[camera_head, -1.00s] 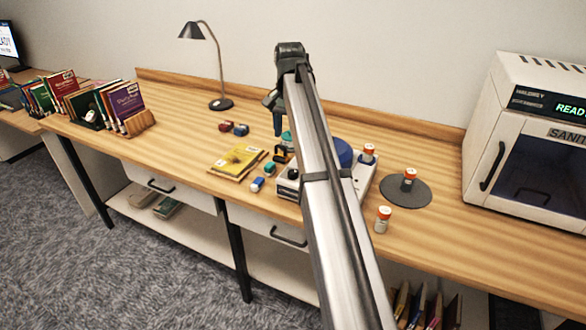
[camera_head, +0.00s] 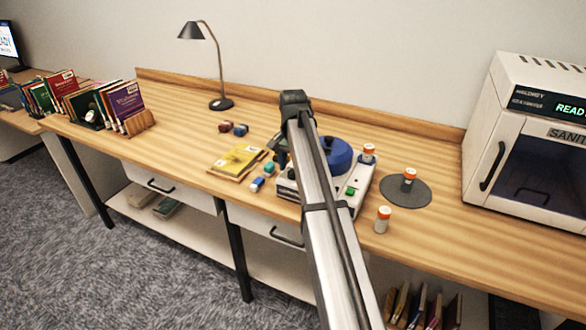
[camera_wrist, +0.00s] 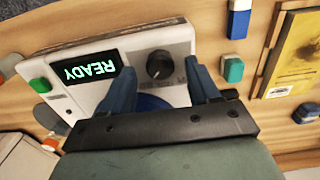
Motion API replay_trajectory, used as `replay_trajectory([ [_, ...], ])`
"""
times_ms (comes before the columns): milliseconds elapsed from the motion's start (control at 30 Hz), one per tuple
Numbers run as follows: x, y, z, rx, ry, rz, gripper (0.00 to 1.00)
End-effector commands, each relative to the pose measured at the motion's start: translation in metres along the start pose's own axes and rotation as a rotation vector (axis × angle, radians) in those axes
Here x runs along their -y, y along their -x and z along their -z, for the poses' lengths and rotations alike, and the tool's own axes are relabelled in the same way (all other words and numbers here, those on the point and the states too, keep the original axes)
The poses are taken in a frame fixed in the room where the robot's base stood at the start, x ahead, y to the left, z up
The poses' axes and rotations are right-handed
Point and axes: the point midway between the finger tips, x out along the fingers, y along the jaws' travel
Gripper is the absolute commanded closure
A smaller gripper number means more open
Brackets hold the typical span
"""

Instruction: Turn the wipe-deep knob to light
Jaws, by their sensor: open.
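A white machine (camera_head: 362,195) with a blue round top (camera_head: 338,153) and a green button (camera_head: 350,190) stands on the table. In the wrist view the machine (camera_wrist: 130,50) shows a green "READY" display (camera_wrist: 86,68) and a black round knob (camera_wrist: 160,64) with a pale pointer mark. Small lettering beside the knob is too faint to read. My gripper (camera_wrist: 158,68) is open, its two blue-grey fingers on either side of the knob in the picture. Whether they touch it cannot be told. In the head view my arm hides most of the gripper and the knob area.
A yellow book (camera_head: 237,160), a blue block (camera_head: 257,184) and a teal block (camera_head: 270,169) lie left of the machine. Orange-capped bottles stand right, one (camera_head: 383,220) near the front edge, one on a dark disc (camera_head: 400,196). A white cabinet (camera_head: 525,150) stands far right.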

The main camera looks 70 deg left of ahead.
Motion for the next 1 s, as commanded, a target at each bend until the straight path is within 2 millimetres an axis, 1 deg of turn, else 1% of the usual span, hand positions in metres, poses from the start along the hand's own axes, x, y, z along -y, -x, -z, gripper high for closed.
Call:
replay_trajectory([
  [33,-0.0002,-0.0044,-0.0004,0.0,0.0,0.0,0.39],
  [200,0.0001,-0.0116,0.0,-0.001,0.0,0.001,0.39],
  [500,0.0001,-0.0125,0.0001,-0.001,0.0,0.001,0.4],
  [1000,-0.0001,-0.0123,0.0,-0.001,0.0,0.0,0.88],
])
